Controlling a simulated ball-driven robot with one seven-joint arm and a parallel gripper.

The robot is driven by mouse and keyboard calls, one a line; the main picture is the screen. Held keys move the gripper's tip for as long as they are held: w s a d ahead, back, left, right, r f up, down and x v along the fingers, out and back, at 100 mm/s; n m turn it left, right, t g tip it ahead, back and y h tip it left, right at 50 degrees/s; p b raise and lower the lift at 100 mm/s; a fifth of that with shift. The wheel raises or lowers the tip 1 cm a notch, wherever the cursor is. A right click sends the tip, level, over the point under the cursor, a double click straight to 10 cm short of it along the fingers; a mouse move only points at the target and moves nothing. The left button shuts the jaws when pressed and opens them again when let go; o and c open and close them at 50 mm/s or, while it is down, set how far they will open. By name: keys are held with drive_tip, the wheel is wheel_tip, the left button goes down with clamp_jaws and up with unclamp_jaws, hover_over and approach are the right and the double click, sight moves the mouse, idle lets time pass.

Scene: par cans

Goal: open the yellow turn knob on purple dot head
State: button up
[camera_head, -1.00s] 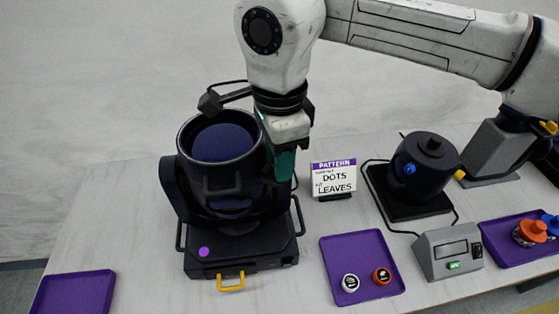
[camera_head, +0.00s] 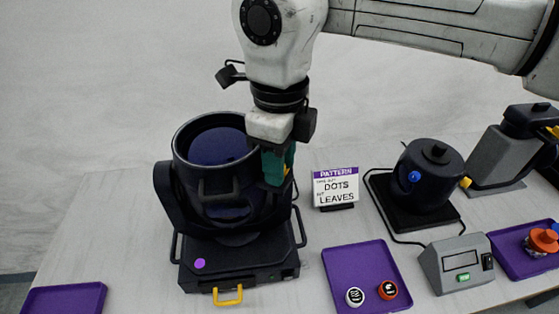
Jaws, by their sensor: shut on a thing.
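The purple dot head is a dark, open-topped par can (camera_head: 212,190) in a yoke on a black base. A purple dot (camera_head: 199,263) marks the base's front left. My gripper (camera_head: 278,170) points down at the can's right side, its teal fingers against that side.
A yellow handle (camera_head: 228,296) sticks out from the base's front. Beyond are a smaller dark lamp (camera_head: 427,172), a grey box (camera_head: 457,264) and a purple tray (camera_head: 335,262) with two round caps. The table's left side is mostly clear.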

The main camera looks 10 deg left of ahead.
drive_tip(key=shift+r+m, duration=0.1)
drive_tip(key=shift+m, duration=0.2)
drive_tip(key=o, duration=0.8)
wheel_tip(320, 180, up, 11)
drive_tip(key=shift+f+b, duration=0.15)
drive_tip(key=shift+b, duration=0.4)
